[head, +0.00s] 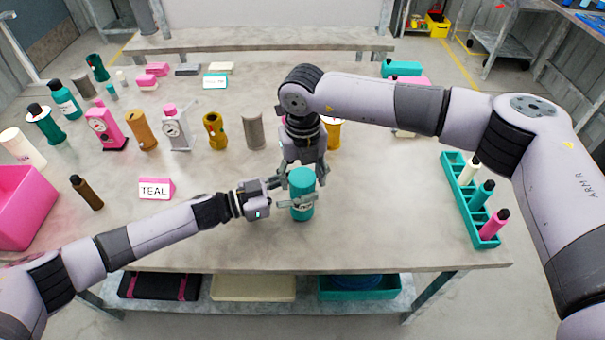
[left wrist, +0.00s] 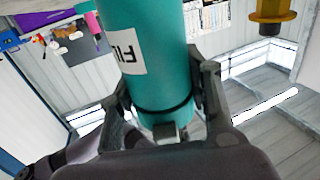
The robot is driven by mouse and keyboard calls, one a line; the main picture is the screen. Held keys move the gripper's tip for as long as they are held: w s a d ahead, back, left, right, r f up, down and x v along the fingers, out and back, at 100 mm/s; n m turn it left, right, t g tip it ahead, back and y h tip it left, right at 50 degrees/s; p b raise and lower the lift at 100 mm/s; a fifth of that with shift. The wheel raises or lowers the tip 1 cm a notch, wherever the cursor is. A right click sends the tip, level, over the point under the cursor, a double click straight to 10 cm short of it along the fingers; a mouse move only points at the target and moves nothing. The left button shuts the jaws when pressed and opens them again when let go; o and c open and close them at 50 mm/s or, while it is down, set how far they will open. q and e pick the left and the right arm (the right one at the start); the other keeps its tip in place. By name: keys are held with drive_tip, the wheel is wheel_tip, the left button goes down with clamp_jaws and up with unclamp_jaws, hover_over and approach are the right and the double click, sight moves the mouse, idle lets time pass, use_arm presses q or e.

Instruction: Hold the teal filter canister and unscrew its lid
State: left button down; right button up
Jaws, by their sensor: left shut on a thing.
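The teal filter canister (head: 302,209) stands upright near the front middle of the table. Its teal lid (head: 301,178) is on top. My left gripper (head: 291,197) reaches in from the left and is shut on the canister's body. In the left wrist view the canister (left wrist: 150,70), with a white label and a dark band, sits between the fingers (left wrist: 165,98). My right gripper (head: 303,170) points down from above, with fingers on either side of the lid. Whether they touch the lid cannot be made out.
Pump parts and bottles, including a pink pump (head: 104,127), stand behind. A teal rack (head: 470,203) with bottles is at the right. A pink bin (head: 24,207) is at the left edge. The table's front is clear.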

drive_tip(key=shift+o, duration=0.8)
wheel_tip(320, 180, up, 4)
drive_tip(key=shift+r, duration=0.2)
drive_tip(key=shift+s+a+r+m, duration=0.1)
drive_tip(key=shift+r+m, duration=0.3)
drive_tip(key=shift+r, duration=0.2)
drive_tip(key=shift+c, duration=0.3)
wheel_tip(320, 180, up, 2)
drive_tip(key=shift+r+m, duration=0.1)
drive_tip(key=shift+m, duration=1)
drive_tip(key=shift+f, duration=3.9)
drive_tip(key=shift+c, duration=0.4)
